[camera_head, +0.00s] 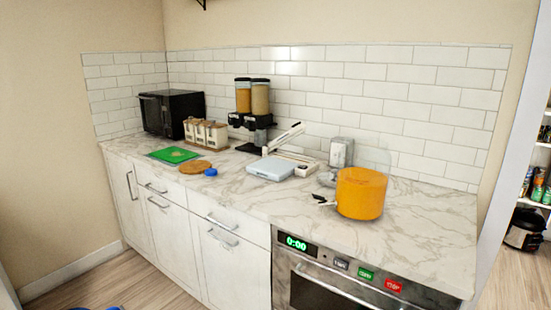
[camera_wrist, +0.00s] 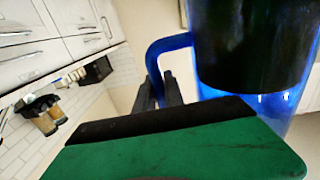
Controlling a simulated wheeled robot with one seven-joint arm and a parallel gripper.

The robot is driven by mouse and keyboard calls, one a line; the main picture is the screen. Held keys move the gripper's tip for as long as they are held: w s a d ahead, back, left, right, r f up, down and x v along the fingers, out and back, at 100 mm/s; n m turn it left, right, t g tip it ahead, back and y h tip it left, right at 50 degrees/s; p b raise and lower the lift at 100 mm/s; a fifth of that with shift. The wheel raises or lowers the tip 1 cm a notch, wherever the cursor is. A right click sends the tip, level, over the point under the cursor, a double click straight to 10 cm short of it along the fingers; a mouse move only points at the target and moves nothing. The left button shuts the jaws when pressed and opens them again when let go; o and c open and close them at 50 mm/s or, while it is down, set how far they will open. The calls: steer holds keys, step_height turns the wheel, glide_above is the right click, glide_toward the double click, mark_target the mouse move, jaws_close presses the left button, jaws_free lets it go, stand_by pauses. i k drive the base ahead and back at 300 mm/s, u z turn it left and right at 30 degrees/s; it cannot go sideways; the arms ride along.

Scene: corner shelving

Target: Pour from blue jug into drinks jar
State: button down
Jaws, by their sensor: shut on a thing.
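The blue jug (camera_wrist: 290,105) fills the right of the wrist view, see-through blue with a large dark area in it. I cannot tell whether that is its contents. My gripper (camera_wrist: 163,92) is shut on the jug's blue handle (camera_wrist: 170,45). My gripper is not clearly seen in the head view, where only bits of blue show at the bottom left edge. The drinks jar appears to be the wide orange-filled vessel (camera_head: 361,194) on the right of the counter, with a small black-and-white tap low on its left and a faint clear outline above the orange.
The marble counter (camera_head: 430,225) is clear right of the jar. Left of it stand a metal canister (camera_head: 341,152), scale (camera_head: 271,170), cereal dispenser (camera_head: 252,98), wooden rack (camera_head: 206,133), black microwave (camera_head: 171,112), green board (camera_head: 173,155) and small blue cap (camera_head: 210,172). An oven (camera_head: 340,290) is below.

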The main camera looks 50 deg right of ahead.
mark_target(364, 165)
steer(key=u, duration=1)
steer(key=k, duration=0.85)
steer(key=z, duration=1.1)
